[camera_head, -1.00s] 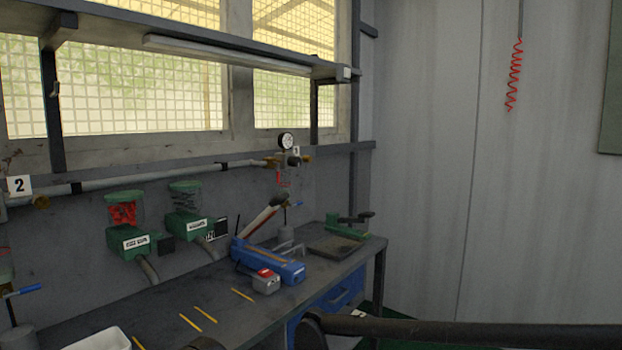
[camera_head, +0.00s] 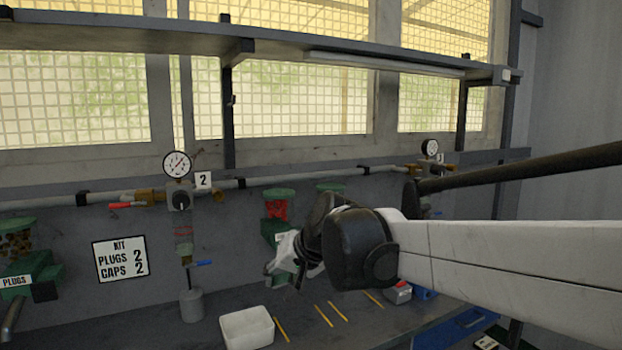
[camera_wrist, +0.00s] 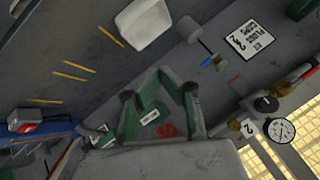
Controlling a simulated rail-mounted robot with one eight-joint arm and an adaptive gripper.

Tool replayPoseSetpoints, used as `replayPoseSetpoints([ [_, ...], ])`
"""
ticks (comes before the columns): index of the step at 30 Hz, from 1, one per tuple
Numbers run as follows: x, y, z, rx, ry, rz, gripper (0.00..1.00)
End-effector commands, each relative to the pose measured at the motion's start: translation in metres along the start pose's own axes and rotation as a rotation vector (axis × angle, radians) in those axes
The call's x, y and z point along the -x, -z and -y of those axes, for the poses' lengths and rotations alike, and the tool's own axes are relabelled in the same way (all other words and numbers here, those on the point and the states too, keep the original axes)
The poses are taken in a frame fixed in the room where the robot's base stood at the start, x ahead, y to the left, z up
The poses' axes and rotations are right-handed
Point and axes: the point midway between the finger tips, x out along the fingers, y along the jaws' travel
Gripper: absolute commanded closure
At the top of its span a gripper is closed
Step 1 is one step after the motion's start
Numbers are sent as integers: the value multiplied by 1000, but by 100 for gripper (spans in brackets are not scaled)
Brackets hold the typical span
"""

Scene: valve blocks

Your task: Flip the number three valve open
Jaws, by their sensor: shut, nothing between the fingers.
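At the far right of the wall pipe in the head view is a valve station with a small round gauge (camera_head: 430,148). Its tag (camera_head: 440,158) is partly hidden and too small to read surely. Brass fittings (camera_head: 408,169) show left of it, but my arm hides its lower part and I cannot see its handle. My gripper (camera_head: 281,262) is shut and empty, well left of that station and above the bench. It is in front of the green dispensers.
Valve two, with its gauge (camera_head: 178,164), number tag (camera_head: 203,180) and red lever (camera_head: 127,205), is on the left. A white bin (camera_head: 247,328) and several yellow pencil-like sticks lie on the bench. A shelf (camera_head: 130,38) runs above. A kit sign (camera_head: 121,259) hangs on the wall.

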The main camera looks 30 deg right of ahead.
Motion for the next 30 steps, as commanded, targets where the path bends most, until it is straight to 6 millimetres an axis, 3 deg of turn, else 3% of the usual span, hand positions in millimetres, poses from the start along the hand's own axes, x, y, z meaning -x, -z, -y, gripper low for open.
replayPoseSetpoints([
  [1,1,30,-5,-49,12,-18,100],
  [8,-4,146,-41,-258,96,-105,100],
  [14,-2,241,-100,-431,173,-199,100],
  [21,12,339,-200,-623,271,-332,100],
  [27,36,402,-303,-769,358,-458,100],
  [30,52,423,-358,-833,401,-523,100],
])
